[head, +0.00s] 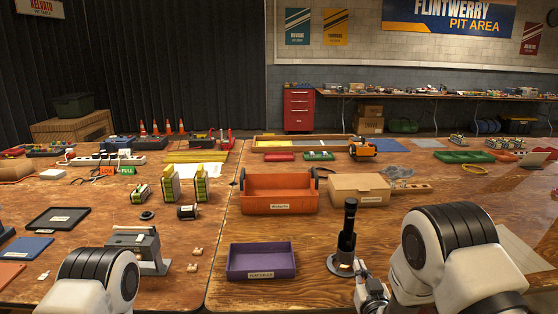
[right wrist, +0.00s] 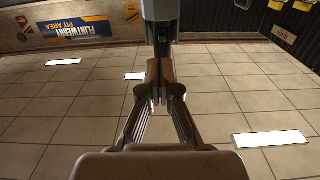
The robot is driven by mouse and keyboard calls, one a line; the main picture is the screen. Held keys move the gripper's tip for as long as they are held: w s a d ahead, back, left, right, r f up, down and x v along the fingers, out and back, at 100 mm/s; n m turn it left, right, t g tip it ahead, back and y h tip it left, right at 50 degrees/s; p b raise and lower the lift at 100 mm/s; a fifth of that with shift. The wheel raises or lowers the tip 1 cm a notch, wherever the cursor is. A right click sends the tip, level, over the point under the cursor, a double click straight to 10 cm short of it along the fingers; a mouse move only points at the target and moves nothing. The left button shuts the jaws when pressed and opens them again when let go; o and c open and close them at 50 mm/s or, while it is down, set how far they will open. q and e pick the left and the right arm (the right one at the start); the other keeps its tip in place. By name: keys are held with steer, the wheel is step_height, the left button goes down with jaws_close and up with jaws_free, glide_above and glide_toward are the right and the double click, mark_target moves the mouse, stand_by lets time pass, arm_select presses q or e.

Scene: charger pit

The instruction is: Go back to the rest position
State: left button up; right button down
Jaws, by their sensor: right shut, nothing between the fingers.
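My right gripper (head: 368,287) is low at the front right of the table in the head view, just beside and in front of a black upright post on a round metal base. I cannot tell whether it touches the base. In the right wrist view the right gripper (right wrist: 158,78) has its two fingers together, with nothing seen between them. Tiles with bright light panels fill the background there. My left arm shows at the lower left of the head view, but its gripper is out of the picture.
The black post (head: 347,232) stands near my right arm. A purple tray (head: 262,274), an orange bin (head: 279,206) and a cardboard box (head: 359,190) are on the table. A grey device (head: 148,254) stands near my left arm. Bare wood shows between the purple tray and the post.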

mark_target(348, 244)
steer(key=w, duration=0.1)
steer(key=w+b, duration=0.1)
steer(key=w, duration=0.2)
steer(key=shift+a, duration=0.25)
steer(key=shift+w, duration=0.35)
steer(key=shift+a+b, duration=0.2)
steer(key=shift+b, duration=0.1)
stand_by(0.7)
steer(key=shift+w+b, duration=0.55)
steer(key=shift+w, duration=0.45)
steer(key=shift+r, duration=0.1)
stand_by(0.3)
steer(key=shift+s+p, duration=0.4)
steer(key=shift+s, duration=1.2)
steer(key=shift+s+d+p, duration=0.1)
steer(key=shift+s+p, duration=0.7)
steer(key=shift+s, duration=1.55)
